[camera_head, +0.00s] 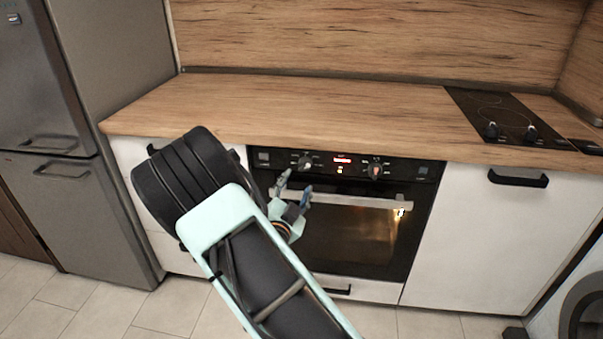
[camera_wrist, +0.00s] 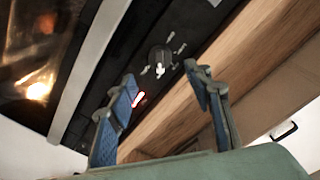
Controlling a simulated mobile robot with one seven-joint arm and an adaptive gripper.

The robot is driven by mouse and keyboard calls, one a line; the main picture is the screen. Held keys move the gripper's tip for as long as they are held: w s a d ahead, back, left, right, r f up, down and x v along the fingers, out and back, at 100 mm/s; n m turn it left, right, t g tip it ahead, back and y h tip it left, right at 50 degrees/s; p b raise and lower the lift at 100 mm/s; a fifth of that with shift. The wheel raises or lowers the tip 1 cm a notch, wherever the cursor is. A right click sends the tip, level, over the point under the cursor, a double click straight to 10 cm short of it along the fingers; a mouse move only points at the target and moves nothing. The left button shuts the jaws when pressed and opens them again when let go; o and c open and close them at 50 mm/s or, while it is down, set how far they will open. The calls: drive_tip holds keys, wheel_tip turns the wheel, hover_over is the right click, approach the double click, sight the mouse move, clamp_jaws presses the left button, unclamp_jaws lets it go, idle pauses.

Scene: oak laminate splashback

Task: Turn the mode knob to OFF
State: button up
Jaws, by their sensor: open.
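The oven's control panel (camera_head: 268,157) has a round dark knob (camera_head: 305,162) on the left and another knob (camera_head: 376,170) on the right of a lit red display (camera_head: 342,160). I cannot read which one is the mode knob. My gripper (camera_head: 295,184) is open and empty in front of the panel, just below the left knob. In the wrist view, one knob (camera_wrist: 160,55) shows beyond and between the open fingertips (camera_wrist: 162,78), apart from them. Its light mark points toward the picture's bottom; small white labels around it are unreadable.
The oven handle bar (camera_head: 350,200) runs across the door below the panel. The wooden counter (camera_head: 300,110) overhangs above and is mostly clear. A cooktop (camera_head: 510,118) with knobs lies at the right. A fridge (camera_head: 75,150) stands at the left.

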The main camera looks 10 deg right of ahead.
sight(303, 169)
drive_tip(key=x, duration=0.8)
drive_tip(key=shift+w+b, duration=0.15)
drive_tip(key=shift+b, duration=0.2)
drive_tip(key=c, duration=1.1)
drive_tip(key=shift+c, duration=0.2)
